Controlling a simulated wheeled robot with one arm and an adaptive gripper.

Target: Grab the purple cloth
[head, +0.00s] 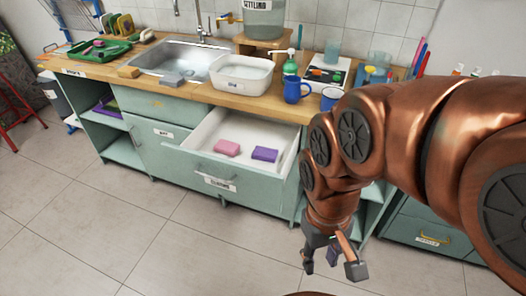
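A purple folded cloth (264,155) lies in the open white-lined drawer (205,172), toward its right side. A pink folded piece (227,148) lies to its left, a small gap apart. My gripper (332,266) hangs pointing down over the floor, right of and in front of the drawer. Its fingers are spread and nothing shows between them. It is apart from the drawer and the cloth.
The wooden counter (190,92) above holds a sink (180,60), a white basin (241,80), a green bottle (290,68) and blue mugs (296,90). Purple material (109,107) shows on the left open shelf. The tiled floor (130,220) in front is clear.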

